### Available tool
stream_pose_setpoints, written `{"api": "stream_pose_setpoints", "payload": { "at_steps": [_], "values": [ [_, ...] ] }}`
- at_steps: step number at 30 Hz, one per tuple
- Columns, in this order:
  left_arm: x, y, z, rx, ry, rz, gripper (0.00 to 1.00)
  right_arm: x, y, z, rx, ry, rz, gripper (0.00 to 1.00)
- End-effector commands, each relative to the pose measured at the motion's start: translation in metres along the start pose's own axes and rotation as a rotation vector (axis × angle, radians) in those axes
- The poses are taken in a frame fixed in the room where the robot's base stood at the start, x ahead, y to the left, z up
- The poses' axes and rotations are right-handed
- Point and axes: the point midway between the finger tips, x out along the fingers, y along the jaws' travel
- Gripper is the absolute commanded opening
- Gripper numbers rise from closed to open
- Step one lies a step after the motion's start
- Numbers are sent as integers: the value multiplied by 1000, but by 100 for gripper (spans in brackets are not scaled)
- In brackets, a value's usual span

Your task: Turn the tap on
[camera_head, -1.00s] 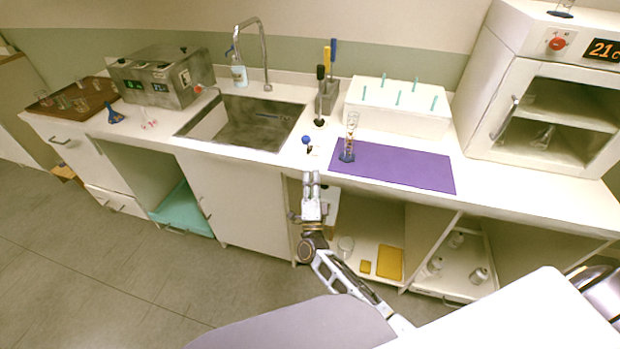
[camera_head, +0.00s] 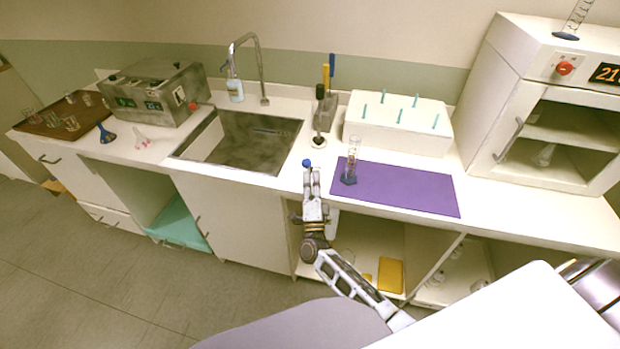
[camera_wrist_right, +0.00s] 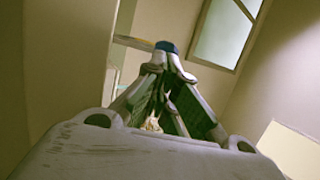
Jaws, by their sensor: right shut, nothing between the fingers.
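The tap is a tall, thin metal faucet (camera_head: 262,72) curving over the steel sink (camera_head: 245,142) at the back of the counter. I see no water from it. A small blue knob (camera_head: 306,162) stands at the counter's front edge, right of the sink; I cannot tell whether it belongs to the tap. My right gripper (camera_head: 311,176) is shut and empty, its fingertips just in front of and below the blue knob. In the right wrist view, the closed fingertips (camera_wrist_right: 168,60) have a blue piece (camera_wrist_right: 166,46) just beyond them; contact is unclear. My left gripper is out of view.
A purple mat (camera_head: 400,188) with a glass cylinder (camera_head: 352,162) lies right of the gripper. A white rack (camera_head: 395,128) with teal pegs stands behind it. A grey bath box (camera_head: 160,92) is left of the sink. Open shelves lie below the counter.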

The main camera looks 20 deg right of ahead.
Motion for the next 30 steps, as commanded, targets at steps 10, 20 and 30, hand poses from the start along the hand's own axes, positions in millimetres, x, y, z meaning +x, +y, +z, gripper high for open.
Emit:
{"api": "stream_pose_setpoints", "payload": {
  "at_steps": [10,20,30],
  "values": [
    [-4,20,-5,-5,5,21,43,1,-3,-2,0,0,0,0],
    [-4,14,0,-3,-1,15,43,2,-3,-2,1,1,2,0],
    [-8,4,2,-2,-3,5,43,11,-2,1,11,1,39,0]
  ]
}}
